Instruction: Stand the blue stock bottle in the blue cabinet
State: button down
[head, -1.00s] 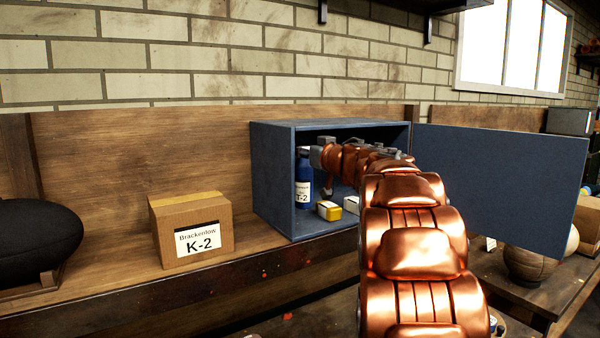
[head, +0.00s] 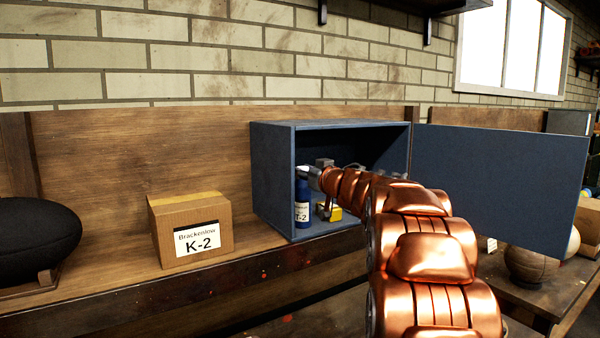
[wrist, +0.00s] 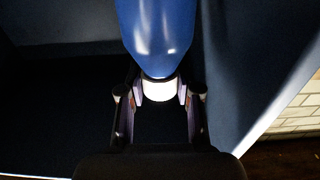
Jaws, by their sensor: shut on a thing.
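The blue stock bottle (head: 302,212), with a white "T-2" label, is upright inside the open blue cabinet (head: 272,182), near its left wall and front. Its base is close to the cabinet floor; I cannot tell whether it touches. My gripper (head: 305,172) reaches in from the right and is shut on the top of the bottle. In the wrist view my gripper (wrist: 159,92) has its fingers on either side of the bottle's white cap (wrist: 159,89), with the blue body (wrist: 155,35) beyond.
A yellow box (head: 335,212) sits on the cabinet floor right of the bottle, partly hidden by my arm. The cabinet door (head: 500,185) stands wide open to the right. A "K-2" carton (head: 190,230) is left of the cabinet, with bare bench between.

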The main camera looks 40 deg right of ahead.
jog(key=c, duration=0.8)
grip_release()
jog(key=shift+f, duration=0.1)
jog(key=shift+r, duration=0.2)
jog(key=s+b, duration=0.2)
jog(key=s, duration=1)
jog(key=shift+a, duration=0.35)
